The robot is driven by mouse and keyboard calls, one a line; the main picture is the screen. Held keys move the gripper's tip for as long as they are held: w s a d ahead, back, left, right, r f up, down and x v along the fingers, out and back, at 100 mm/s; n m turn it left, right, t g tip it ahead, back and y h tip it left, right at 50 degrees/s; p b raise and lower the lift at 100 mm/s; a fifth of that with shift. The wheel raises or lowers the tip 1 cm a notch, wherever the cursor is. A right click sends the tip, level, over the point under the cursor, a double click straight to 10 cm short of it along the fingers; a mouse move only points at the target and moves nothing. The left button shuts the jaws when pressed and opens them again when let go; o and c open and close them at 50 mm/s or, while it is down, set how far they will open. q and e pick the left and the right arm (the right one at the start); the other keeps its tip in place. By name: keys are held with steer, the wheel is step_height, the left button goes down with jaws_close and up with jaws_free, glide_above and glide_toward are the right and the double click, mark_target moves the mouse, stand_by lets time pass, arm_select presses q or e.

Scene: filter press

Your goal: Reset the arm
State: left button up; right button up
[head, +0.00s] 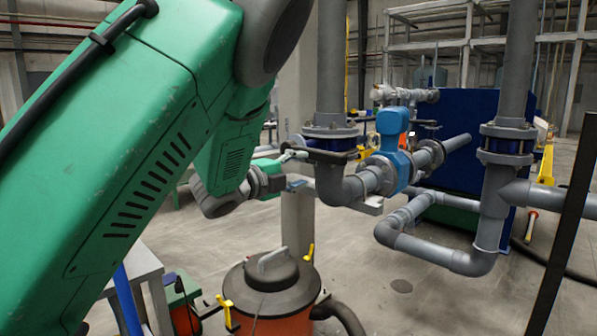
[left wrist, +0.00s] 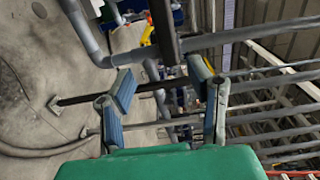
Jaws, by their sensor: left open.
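My green left arm fills the left side of the head view and bends down toward the middle. My left gripper (head: 297,170) is at its end, open, near the grey pipework (head: 338,185) below a flange. The gap between its fingers looks empty. In the left wrist view the two blue-grey fingers of the left gripper (left wrist: 160,80) stand wide apart, with pipes and bars in the background behind them. I cannot tell how near the fingertips are to the pipe. My right gripper is in neither view.
A blue valve (head: 392,150) sits on the pipe right of the gripper. A drum-shaped vacuum (head: 272,285) with a dark lid and hose stands on the floor below. A dark slanted bar (head: 565,235) crosses the right side. Open concrete floor (head: 390,260) lies around the pipes.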

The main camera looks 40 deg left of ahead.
arm_select(q)
steer(key=shift+s, duration=0.25)
stand_by(0.3)
steer(key=s+d+f+n+g+y, duration=0.1)
steer(key=s+d+f+n+g, duration=0.15)
steer(key=f, duration=0.75)
steer(key=s+d+f+n+g, duration=0.1)
steer(key=s+f+n+g, duration=0.2)
steer(key=f, duration=0.7)
steer(key=s+d+f+n+g+y, duration=0.1)
steer(key=s+d+f+n+g, duration=0.2)
steer(key=f, duration=0.7)
steer(key=s+d+f+n+g, duration=0.3)
steer(key=s+f, duration=0.3)
steer(key=s, duration=0.3)
steer(key=s+d+f+n+g, duration=0.2)
steer(key=s+f, duration=0.4)
steer(key=s, duration=0.4)
steer(key=s+d+f+n+g, duration=0.3)
steer(key=s+d+f+n, duration=0.2)
steer(key=s, duration=0.4)
steer(key=shift+s+d+f+g+h, duration=0.15)
steer(key=shift+f+g+h, duration=0.25)
steer(key=shift+f, duration=0.15)
